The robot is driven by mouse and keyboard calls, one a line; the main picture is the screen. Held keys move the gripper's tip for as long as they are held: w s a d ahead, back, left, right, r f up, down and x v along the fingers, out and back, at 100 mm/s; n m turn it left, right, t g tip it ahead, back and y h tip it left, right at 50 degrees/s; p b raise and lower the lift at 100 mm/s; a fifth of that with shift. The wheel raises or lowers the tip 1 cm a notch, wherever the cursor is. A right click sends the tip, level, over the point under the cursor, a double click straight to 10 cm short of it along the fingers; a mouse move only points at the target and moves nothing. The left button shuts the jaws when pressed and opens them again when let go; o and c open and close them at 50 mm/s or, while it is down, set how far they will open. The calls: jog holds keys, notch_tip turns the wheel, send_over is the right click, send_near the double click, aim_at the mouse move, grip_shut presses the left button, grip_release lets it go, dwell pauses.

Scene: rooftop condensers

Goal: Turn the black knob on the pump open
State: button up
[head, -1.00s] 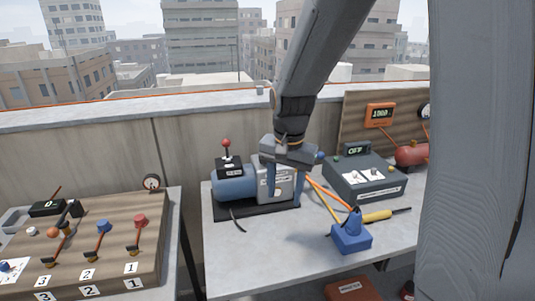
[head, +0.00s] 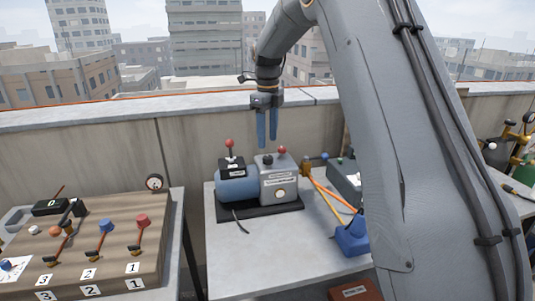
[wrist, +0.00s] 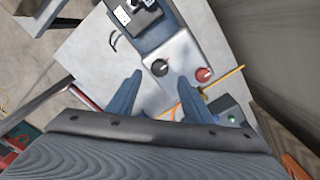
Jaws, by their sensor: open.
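The pump (head: 279,183) stands on a black base on the grey table, with a blue motor (head: 238,186) at its left end. The black knob (head: 267,159) is on top of the grey pump housing, left of a red knob (head: 282,150). In the wrist view the black knob (wrist: 160,68) lies just beyond and between my fingers, and the red knob (wrist: 203,74) is to its right. My gripper (head: 267,146) is open and empty, pointing down above the pump. It also shows in the wrist view (wrist: 160,78). It appears apart from the knob.
A red-topped lever (head: 230,146) rises from the black box on the motor. A blue block (head: 352,238) with orange and yellow hoses stands at right. A wooden panel with levers (head: 100,240) is at left. A concrete wall (head: 100,155) runs behind.

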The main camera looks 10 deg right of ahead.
aim_at(268, 157)
notch_tip(268, 157, down, 7)
jog(key=shift+r+p, duration=0.15)
jog(key=shift+p, duration=0.75)
jog(key=c, duration=1.1)
jog(key=shift+o, duration=0.2)
